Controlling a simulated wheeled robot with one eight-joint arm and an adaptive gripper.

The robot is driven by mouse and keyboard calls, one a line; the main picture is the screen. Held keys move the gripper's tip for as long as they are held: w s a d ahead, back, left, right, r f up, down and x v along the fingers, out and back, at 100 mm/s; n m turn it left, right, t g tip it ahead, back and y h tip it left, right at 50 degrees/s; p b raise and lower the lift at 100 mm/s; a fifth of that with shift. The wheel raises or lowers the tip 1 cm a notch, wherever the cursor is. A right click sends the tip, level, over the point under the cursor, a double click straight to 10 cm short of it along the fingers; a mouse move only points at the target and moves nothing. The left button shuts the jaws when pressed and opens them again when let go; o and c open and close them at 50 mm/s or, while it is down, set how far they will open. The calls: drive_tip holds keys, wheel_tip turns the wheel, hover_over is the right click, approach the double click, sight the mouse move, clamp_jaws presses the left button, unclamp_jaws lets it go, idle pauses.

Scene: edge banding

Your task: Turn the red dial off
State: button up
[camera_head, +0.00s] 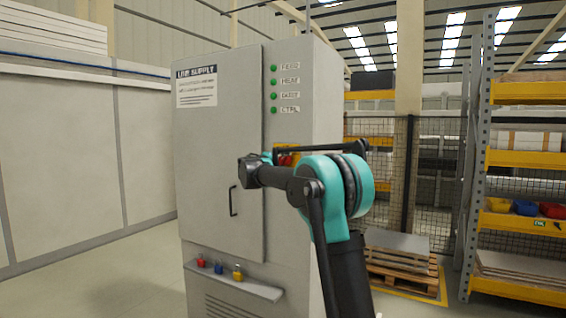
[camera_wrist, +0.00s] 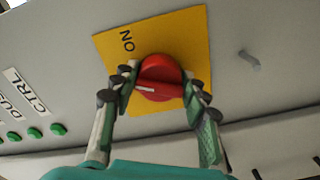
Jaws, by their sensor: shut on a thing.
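The red dial (camera_wrist: 160,72) sits on a yellow plate (camera_wrist: 185,35) on the grey cabinet face, with the word ON printed on the plate. In the wrist view the dial has a raised grip bar with a white mark. My gripper (camera_wrist: 160,86) is shut on the dial, one finger on each side of it. In the head view my arm stands in front of the cabinet (camera_head: 220,140), and a small part of the red dial (camera_head: 286,158) shows behind the arm. The rest of the dial and the fingertips are mostly hidden there.
Green lights (camera_head: 273,82) labelled down to CTRL are on the cabinet above the dial. A ledge (camera_head: 235,284) with red, blue and yellow padlocks is low on the cabinet. A peg (camera_wrist: 249,60) sticks out beside the plate. Shelving (camera_head: 520,170) stands at right.

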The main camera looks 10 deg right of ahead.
drive_tip(key=n, duration=0.5)
idle(0.6)
drive_tip(key=o, duration=1.2)
drive_tip(key=v, duration=1.2)
